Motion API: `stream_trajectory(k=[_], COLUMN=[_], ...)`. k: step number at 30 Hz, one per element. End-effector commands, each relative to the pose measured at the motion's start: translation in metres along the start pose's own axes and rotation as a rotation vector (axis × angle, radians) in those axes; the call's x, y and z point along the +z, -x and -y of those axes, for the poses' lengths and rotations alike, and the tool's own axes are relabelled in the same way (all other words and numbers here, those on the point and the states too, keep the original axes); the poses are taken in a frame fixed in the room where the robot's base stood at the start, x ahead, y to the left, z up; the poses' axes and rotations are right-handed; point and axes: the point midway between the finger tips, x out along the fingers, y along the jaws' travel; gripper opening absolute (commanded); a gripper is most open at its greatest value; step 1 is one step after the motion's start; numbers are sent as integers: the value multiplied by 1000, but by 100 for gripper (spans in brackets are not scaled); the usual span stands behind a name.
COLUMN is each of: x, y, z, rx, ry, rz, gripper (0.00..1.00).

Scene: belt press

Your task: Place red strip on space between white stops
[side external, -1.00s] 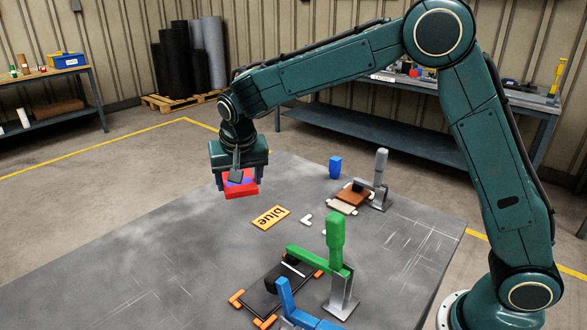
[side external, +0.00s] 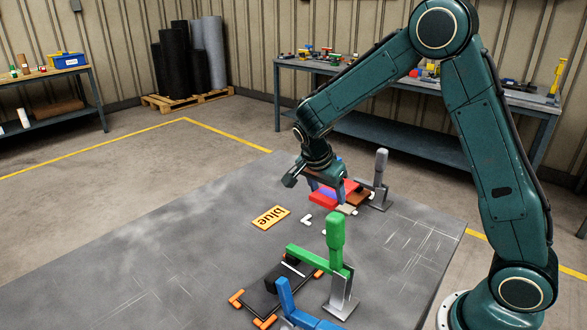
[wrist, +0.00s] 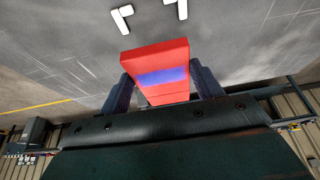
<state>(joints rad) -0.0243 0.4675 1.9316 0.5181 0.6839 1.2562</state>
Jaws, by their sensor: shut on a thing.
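My gripper (side external: 326,188) is shut on the red strip (side external: 348,190), a flat red piece with a blue-violet patch. In the wrist view the strip (wrist: 155,53) sits between both fingers and points away from the gripper. In the side view it is at the near side of the brown plate and overlaps it in the picture; contact cannot be told. Two white stops lie apart on the table: an L-shaped one (side external: 306,219) and another (side external: 325,232), partly hidden in the side view. In the wrist view they show beyond the strip, at left (wrist: 122,18) and right (wrist: 176,9).
A brown plate (side external: 362,200) with pale pieces lies by a grey upright clamp (side external: 381,180). A green clamp (side external: 335,250) stands beside a black piece with orange stops (side external: 237,299). The table's left part is clear.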

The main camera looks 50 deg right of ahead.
Motion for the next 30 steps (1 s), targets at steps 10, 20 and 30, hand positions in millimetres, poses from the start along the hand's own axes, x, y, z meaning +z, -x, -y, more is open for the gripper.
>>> stream_trajectory(k=[10,20,30], x=[1,5,14], y=[0,-11,-32], z=[1,1,0], rx=[-2,-1,1], ry=[3,5,5], rz=[-1,-1,-2], gripper=[39,39,39])
